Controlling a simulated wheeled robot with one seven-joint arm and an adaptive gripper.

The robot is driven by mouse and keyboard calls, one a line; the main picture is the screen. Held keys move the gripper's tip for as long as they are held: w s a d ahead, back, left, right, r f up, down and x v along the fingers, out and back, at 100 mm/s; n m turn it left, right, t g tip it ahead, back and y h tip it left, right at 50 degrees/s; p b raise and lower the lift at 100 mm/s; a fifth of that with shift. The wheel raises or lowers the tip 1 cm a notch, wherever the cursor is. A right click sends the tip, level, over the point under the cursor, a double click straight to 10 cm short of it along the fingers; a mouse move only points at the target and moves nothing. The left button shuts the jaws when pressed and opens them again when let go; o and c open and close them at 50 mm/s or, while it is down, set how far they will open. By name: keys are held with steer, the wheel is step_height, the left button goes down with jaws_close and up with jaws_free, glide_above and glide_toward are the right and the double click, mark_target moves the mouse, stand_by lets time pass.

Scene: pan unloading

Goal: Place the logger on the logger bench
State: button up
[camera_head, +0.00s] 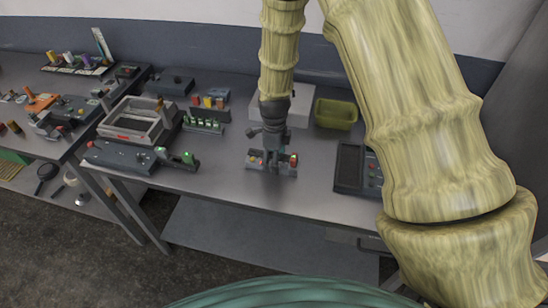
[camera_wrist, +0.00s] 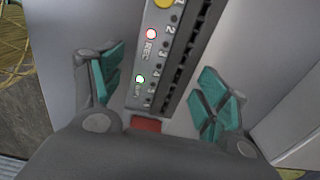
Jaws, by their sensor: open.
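Which bench is the logger bench cannot be told; another bench (camera_head: 75,140) stands at the left.
A grey open tray (camera_head: 130,132), a flat dark box (camera_head: 118,157), and a device with a green light (camera_head: 178,160) lie left of my gripper. A green bin (camera_head: 336,114) and a pale box (camera_head: 292,101) stand behind. A dark panel (camera_head: 350,170) lies right.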

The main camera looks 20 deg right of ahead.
steer(key=shift+r, duration=0.15)
step_height(320, 180, up, 12)
steer(key=b, duration=0.4)
stand_by(0.3)
stand_by(1.2)
